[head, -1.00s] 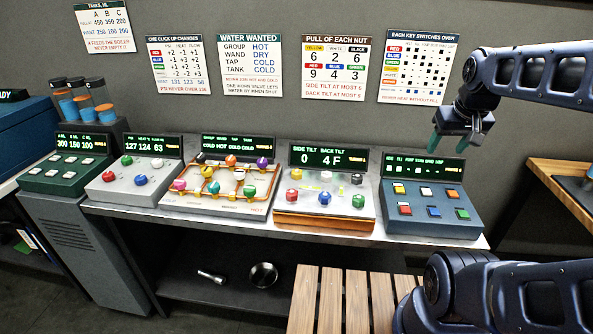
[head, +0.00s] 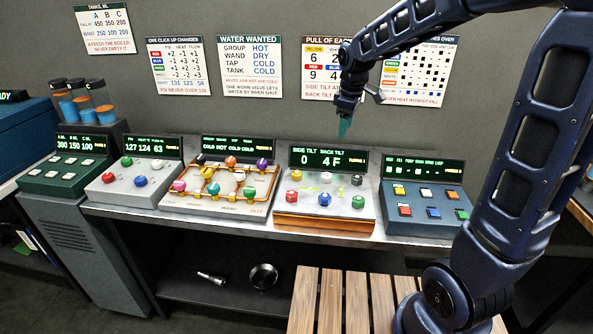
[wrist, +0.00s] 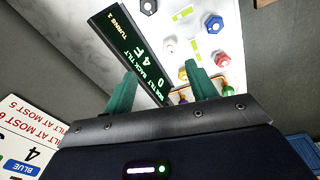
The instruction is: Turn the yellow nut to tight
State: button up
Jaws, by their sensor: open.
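The yellow nut (wrist: 183,74) shows in the wrist view at the near end of the back row of nuts, close to my right fingertip. In the head view the yellow nut (head: 297,176) is small at the back left of the nut panel (head: 325,222). My gripper (head: 345,128) hangs above the panel's display (head: 328,158), fingers pointing down, well clear of the nuts. In the wrist view the green fingers (wrist: 161,85) are apart with nothing held. The display reads side tilt 0 and back tilt 4 F.
The red nut (head: 293,196), blue nut (head: 324,199) and green nut (head: 358,202) form the front row. White and black (head: 357,180) nuts stand behind. A valve panel (head: 215,207) is left, and a key panel (head: 430,225) right. Wall posters (head: 250,67) hang behind.

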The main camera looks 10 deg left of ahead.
aim_at(296, 172)
jog(key=w+a+f+n+g, duration=0.1)
jog(key=a+f+n, duration=0.25)
jog(key=a, duration=0.45)
jog(key=a+f+n, duration=0.3)
jog(key=a+f, duration=0.2)
jog(key=a, duration=0.3)
jog(key=shift+h, duration=0.3)
jog(key=f, duration=1)
jog(key=shift+w+d+f, duration=0.15)
jog(key=shift+w+d, duration=0.05)
jog(key=shift+d, duration=0.1)
jog(key=c, duration=1)
